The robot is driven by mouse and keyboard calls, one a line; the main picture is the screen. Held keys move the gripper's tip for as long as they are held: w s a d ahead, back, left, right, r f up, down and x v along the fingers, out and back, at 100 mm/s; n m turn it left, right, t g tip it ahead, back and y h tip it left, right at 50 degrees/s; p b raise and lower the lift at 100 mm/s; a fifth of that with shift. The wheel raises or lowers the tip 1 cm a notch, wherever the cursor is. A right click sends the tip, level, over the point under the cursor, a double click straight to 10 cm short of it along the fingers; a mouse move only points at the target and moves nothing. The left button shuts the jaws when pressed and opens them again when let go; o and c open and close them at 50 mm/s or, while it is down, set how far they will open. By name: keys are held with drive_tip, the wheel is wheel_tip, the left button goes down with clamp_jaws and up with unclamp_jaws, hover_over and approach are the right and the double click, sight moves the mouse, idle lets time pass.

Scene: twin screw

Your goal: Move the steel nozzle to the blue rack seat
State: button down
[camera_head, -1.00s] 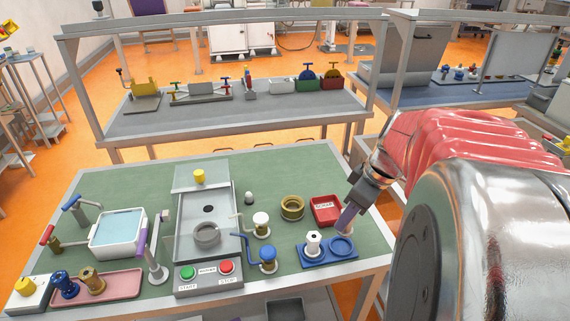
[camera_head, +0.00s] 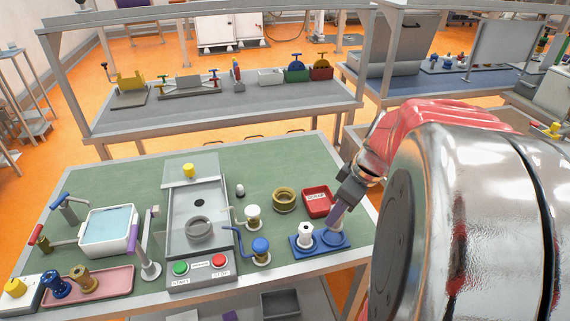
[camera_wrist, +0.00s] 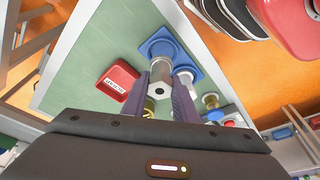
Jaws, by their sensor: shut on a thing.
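The blue rack (camera_head: 304,249) lies at the right front of the green table. Its left seat holds an upright white nozzle-like part (camera_head: 305,234). My gripper (camera_head: 332,224) reaches down over the right seat, its purple fingers tilted. In the wrist view, the gripper (camera_wrist: 169,98) is shut on the steel nozzle (camera_wrist: 160,72), a grey cylinder with a hexagonal end and a dark hole. The nozzle's far end points at the blue ring seat (camera_wrist: 158,42). I cannot tell whether it touches the seat. The head view mostly hides the nozzle behind the fingers.
A red scrap bin (camera_head: 317,203) and a brass ring (camera_head: 285,200) stand just behind the rack. A blue-topped valve (camera_head: 261,246) and a white-topped valve (camera_head: 253,215) stand to its left. The table's front edge is close to the rack.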

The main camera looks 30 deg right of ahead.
drive_tip(key=shift+f, duration=1.15)
drive_tip(key=shift+f, duration=0.9)
idle(1.0)
idle(0.5)
drive_tip(key=c, duration=1.3)
unclamp_jaws()
drive_tip(key=shift+c, duration=0.2)
drive_tip(key=shift+o, duration=0.2)
drive_tip(key=o, duration=0.5)
drive_tip(key=shift+o, duration=0.2)
drive_tip(key=shift+r, duration=0.15)
drive_tip(key=shift+r, duration=3.4)
